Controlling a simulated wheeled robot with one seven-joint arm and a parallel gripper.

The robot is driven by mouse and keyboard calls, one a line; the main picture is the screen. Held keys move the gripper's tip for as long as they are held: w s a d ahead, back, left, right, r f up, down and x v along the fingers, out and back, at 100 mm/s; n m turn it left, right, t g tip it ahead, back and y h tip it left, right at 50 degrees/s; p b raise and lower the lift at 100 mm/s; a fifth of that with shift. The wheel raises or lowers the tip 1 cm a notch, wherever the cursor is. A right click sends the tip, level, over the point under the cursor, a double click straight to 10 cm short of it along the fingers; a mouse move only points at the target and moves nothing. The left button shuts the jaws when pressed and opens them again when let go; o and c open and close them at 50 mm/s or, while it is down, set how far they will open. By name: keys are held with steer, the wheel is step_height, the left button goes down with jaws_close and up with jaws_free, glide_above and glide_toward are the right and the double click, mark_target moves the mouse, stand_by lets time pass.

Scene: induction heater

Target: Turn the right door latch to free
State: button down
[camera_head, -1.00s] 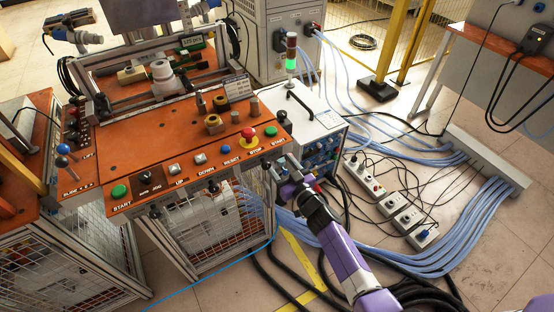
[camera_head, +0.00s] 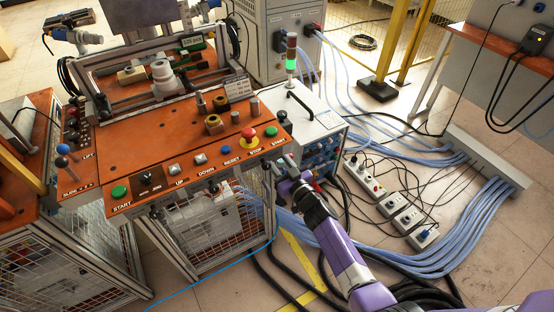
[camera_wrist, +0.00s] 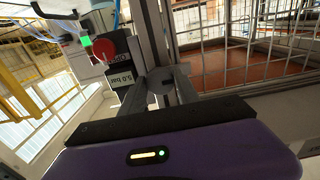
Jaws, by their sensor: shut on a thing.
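My gripper (camera_head: 284,168) is at the front right corner of the orange control bench (camera_head: 160,132), just below the panel edge by the green START button. In the wrist view its two fingers (camera_wrist: 163,88) are closed around a small dark piece, which appears to be the right door latch (camera_wrist: 161,78). The latch sits against the grey metal frame (camera_wrist: 154,36). In the head view the fingers and wrist largely hide the latch, so its exact angle is unclear there. The mesh door (camera_wrist: 245,40) fills the upper right of the wrist view.
A red emergency stop button (camera_head: 248,133) stands on the panel above my gripper. A white box (camera_head: 303,112) with a black handle is close on the right. Black cables and bundled blue hoses (camera_head: 395,250) run over the floor at right.

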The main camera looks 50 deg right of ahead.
steer(key=shift+n, duration=0.3)
steer(key=n+b, duration=0.4)
steer(key=n, duration=1.3)
steer(key=shift+b, duration=0.3)
steer(key=shift+n, duration=0.3)
steer(key=c, duration=0.9)
jaws_free()
steer(key=shift+s, duration=0.1)
